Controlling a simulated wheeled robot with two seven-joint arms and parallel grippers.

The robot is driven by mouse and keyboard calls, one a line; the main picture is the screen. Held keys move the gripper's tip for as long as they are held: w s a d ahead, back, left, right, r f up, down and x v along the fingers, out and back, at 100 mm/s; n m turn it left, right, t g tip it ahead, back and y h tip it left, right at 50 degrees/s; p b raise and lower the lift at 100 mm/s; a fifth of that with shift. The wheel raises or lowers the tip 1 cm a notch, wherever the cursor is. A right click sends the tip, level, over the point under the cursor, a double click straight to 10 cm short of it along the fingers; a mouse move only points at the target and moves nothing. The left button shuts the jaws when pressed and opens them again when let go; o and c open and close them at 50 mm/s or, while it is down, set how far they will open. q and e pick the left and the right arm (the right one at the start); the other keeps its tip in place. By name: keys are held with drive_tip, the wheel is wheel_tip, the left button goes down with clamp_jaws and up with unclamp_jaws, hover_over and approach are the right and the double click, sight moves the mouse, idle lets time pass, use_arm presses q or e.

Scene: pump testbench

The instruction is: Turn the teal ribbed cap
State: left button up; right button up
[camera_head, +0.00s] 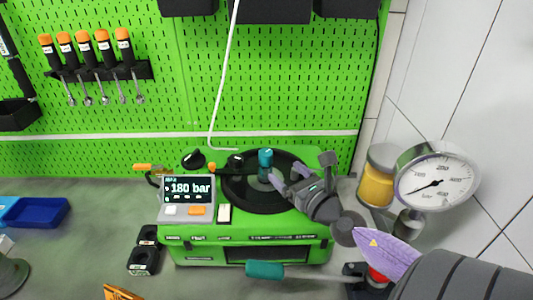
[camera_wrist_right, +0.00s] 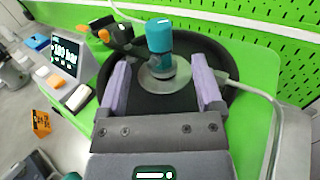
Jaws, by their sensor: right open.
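The teal ribbed cap (camera_head: 265,158) stands upright on a metal post in the black round basin on top of the green pump bench (camera_head: 200,250). It also shows in the right wrist view (camera_wrist_right: 160,36), beyond the fingertips. My right gripper (camera_head: 278,180) reaches in from the right, just beside the cap and post. In the right wrist view the gripper (camera_wrist_right: 160,72) is open, its two purple fingers apart on either side of the post's round metal base. The fingers look clear of the cap. My left gripper is not in view.
A display (camera_head: 188,188) reading 180 bar sits at the bench's left. A pressure gauge (camera_head: 437,183) and a yellow-filled jar (camera_head: 377,178) stand at right. A teal-handled lever (camera_head: 265,270) sticks out in front. A white hose rises behind. The grey table at left has free room.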

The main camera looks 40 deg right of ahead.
sight(270, 157)
drive_tip(key=w, duration=0.8)
drive_tip(key=shift+w+d+r, duration=0.15)
drive_tip(key=shift+w+d, duration=0.25)
clamp_jaws()
